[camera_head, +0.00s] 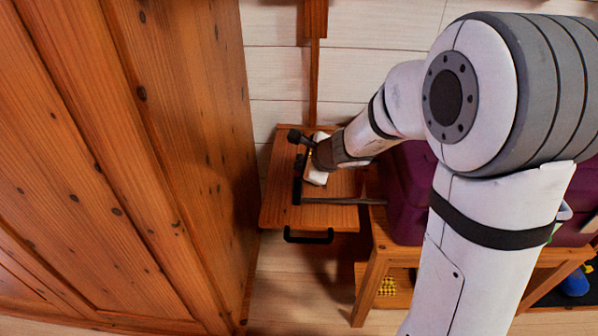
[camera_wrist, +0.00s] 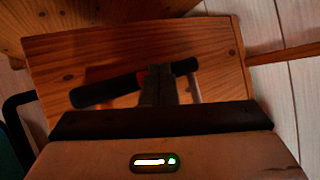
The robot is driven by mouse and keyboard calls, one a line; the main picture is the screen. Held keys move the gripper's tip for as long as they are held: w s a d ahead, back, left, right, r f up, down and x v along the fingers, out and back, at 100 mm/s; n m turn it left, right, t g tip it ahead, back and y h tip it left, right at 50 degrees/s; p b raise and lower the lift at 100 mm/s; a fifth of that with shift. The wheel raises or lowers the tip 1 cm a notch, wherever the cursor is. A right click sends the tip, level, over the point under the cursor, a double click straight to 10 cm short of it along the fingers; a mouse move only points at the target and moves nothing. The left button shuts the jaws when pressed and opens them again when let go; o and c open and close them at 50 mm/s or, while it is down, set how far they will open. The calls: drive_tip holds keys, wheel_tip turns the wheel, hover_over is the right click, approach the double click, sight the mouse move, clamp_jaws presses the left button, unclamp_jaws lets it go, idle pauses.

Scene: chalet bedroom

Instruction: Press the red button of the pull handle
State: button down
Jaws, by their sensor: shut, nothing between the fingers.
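The pull handle (camera_wrist: 105,91) is a dark bar in the wrist view, slanting across above a wooden top. A small patch of its red button (camera_wrist: 141,77) shows just left of my fingertips. My gripper (camera_wrist: 156,72) is shut and empty, its fingers over the middle of the bar at the button. I cannot tell whether they touch it. In the head view the pull handle (camera_head: 297,190) stands out leftward on a grey rod from the purple suitcase (camera_head: 408,190). There my arm hides part of the bar and the button.
The wooden nightstand (camera_head: 335,218) lies beneath the handle, with a black drawer pull (camera_head: 308,238) on its front. A tall wooden panel (camera_head: 190,120) stands close on the left. The suitcase rests on a wooden bench (camera_head: 378,265). A plank wall is behind.

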drive_tip(key=shift+f+b, duration=0.35)
drive_tip(key=shift+r, duration=0.1)
idle(0.3)
drive_tip(key=shift+r+p, duration=0.7)
drive_tip(key=shift+r, duration=0.05)
wheel_tip(320, 180, up, 6)
drive_tip(key=p, duration=0.5)
